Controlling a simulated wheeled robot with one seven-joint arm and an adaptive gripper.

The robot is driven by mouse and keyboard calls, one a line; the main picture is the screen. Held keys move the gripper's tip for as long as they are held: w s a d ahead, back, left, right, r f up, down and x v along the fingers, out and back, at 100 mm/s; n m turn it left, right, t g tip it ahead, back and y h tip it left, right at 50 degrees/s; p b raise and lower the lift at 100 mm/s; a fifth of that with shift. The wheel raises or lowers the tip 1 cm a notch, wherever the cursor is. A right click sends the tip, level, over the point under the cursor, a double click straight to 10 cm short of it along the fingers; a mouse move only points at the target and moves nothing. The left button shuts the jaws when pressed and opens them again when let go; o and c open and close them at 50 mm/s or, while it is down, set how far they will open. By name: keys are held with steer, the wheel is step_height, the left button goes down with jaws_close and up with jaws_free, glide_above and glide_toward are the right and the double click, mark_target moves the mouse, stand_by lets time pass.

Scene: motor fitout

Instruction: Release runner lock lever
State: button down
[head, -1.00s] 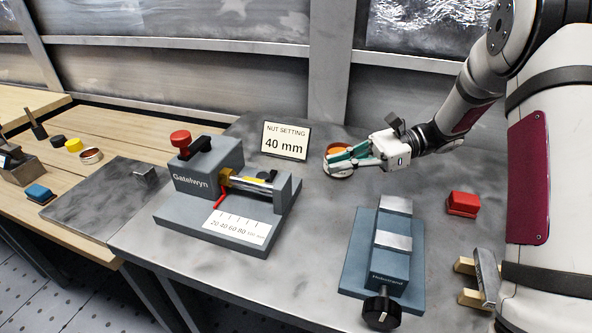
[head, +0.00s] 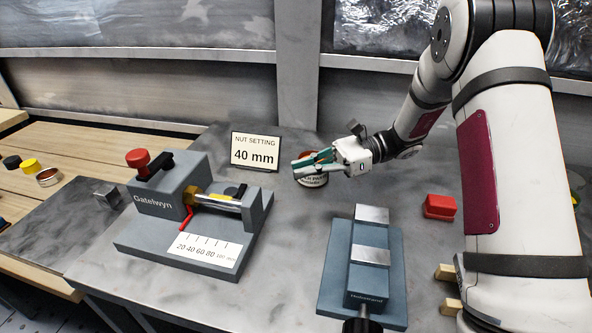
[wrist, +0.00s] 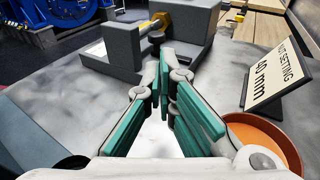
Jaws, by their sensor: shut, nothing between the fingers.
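The grey Gatelwyn fixture (head: 160,206) stands on the metal bench at left centre, with a bright rod and a gold nut (head: 193,194). A small red lever (head: 187,218) hangs down beside the nut. A red knob on a black arm (head: 138,158) sits on the fixture's upper left. My gripper (head: 296,162) is shut and empty, right of the fixture and over a round tin (head: 313,179). In the wrist view the teal fingers (wrist: 163,68) point toward the fixture (wrist: 107,49), well apart from it. The red lever cannot be made out there.
A "NUT SETTING 40 mm" sign (head: 255,150) stands behind, between fixture and gripper. A blue-grey clamp unit (head: 335,265) and red block (head: 440,207) lie to the right. Bare bench top lies between the fixture and the clamp unit.

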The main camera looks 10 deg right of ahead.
mark_target(237, 190)
steer(key=x, duration=1.1)
steer(key=shift+s+a+p, duration=0.1)
steer(key=shift+a+p, duration=0.15)
steer(key=shift+p, duration=0.1)
